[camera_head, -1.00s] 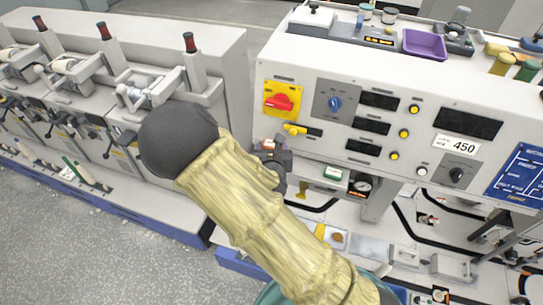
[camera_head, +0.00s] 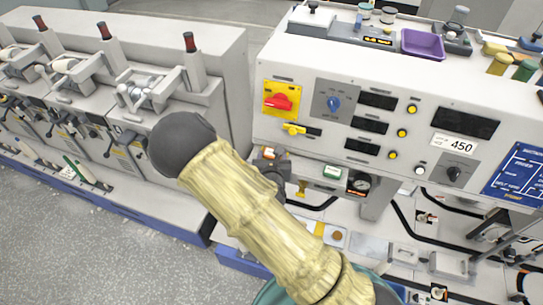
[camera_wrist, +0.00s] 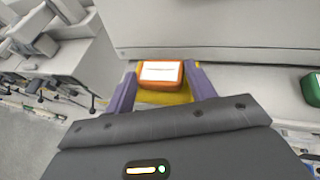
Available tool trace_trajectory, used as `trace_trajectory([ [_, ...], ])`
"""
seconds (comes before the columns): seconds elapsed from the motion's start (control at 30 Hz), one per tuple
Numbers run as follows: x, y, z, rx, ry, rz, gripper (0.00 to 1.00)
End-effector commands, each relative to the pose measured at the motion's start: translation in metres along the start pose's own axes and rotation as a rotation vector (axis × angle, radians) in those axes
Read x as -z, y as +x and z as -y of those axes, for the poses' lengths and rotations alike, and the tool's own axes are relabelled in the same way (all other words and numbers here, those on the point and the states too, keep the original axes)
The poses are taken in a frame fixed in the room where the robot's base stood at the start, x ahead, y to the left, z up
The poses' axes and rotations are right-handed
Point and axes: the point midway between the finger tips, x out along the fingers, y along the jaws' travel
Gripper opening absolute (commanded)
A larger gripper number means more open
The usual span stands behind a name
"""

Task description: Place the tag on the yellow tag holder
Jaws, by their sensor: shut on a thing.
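My gripper (camera_wrist: 161,90) is shut on an orange tag (camera_wrist: 143,73) with a white face, held between its two purple fingers in the wrist view. A yellow piece (camera_wrist: 165,97), which looks like the yellow tag holder, shows just below the tag and between the fingers. Whether the tag touches it or is only in front of it, I cannot tell. In the head view the orange tag (camera_head: 268,153) shows small at the dark end of my arm, in front of the machine's lower panel edge. My arm hides much of that area there.
A green block with a white label (camera_head: 332,172) sits to the right, also in the wrist view (camera_wrist: 312,90). A gauge (camera_head: 360,183) is beside it. The red switch on its yellow plate (camera_head: 280,101) and a yellow lever (camera_head: 294,129) are above. A grey machine (camera_head: 150,90) stands left.

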Motion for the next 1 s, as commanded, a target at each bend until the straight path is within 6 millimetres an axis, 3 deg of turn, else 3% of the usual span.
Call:
trace_trajectory([
  [0.6,0.013,0.005,0.002,0.003,-0.002,-0.005,0.34],
  [0.63,0.013,0.005,0.002,0.003,-0.003,-0.007,0.61],
  [0.7,0.014,0.005,0.002,0.004,-0.003,-0.008,0.75],
  [1.0,0.008,0.002,0.002,0.004,-0.002,-0.013,0.76],
])
